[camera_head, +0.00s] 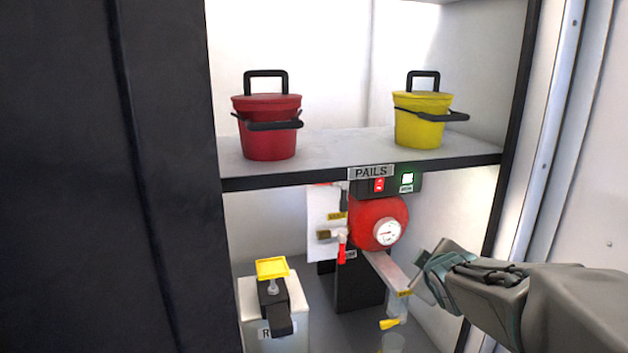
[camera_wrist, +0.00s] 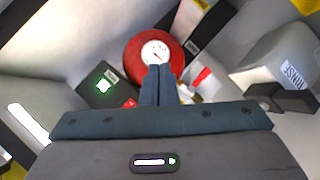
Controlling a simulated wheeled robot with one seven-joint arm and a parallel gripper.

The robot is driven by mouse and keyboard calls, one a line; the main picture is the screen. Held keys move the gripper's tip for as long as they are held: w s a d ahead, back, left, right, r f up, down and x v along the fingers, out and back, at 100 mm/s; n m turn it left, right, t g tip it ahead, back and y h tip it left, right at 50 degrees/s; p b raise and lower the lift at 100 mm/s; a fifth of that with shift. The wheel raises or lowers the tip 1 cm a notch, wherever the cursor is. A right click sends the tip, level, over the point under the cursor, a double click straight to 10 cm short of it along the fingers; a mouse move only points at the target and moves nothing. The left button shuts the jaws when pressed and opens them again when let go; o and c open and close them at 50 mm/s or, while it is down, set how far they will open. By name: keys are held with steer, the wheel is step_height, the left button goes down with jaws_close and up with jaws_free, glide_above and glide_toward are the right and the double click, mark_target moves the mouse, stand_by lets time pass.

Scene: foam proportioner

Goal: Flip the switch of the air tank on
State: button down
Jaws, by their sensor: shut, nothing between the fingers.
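The red air tank (camera_head: 370,219) with a round white gauge (camera_head: 387,232) sits under the shelf. Above it is a dark box with a red switch (camera_head: 379,185) and a lit green square (camera_head: 407,179). In the wrist view the tank (camera_wrist: 134,61) is beyond my fingertips; the green light (camera_wrist: 107,84) and a small part of the red switch (camera_wrist: 130,103) are to their left. My gripper (camera_head: 424,279) is shut and empty, to the right of and below the tank and switch, apart from the switch. I cannot tell which way the switch is set.
A shelf (camera_head: 300,178) above carries a red pail (camera_head: 268,135) and a yellow pail (camera_head: 422,125). A white container with a yellow-topped pump (camera_head: 272,267) stands lower left. A red-handled valve (camera_head: 342,250) is left of the tank. The cabinet's right wall is close to my arm.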

steer(key=s+a+f+m+g, duration=0.2)
steer(key=s+f+m+g, duration=0.1)
steer(key=s, duration=0.4)
steer(key=s+a+f+m+g+y, duration=0.1)
steer(key=s+a+f+m+g, duration=0.1)
steer(key=s, duration=0.6)
steer(key=s+a+f+m+g+y, duration=0.1)
steer(key=s+a+f+m+g, duration=0.2)
steer(key=s, duration=0.4)
steer(key=shift+s+a+f+m+g, duration=0.2)
steer(key=shift+a+f+m+g, duration=0.15)
steer(key=shift+a+m+g, duration=0.4)
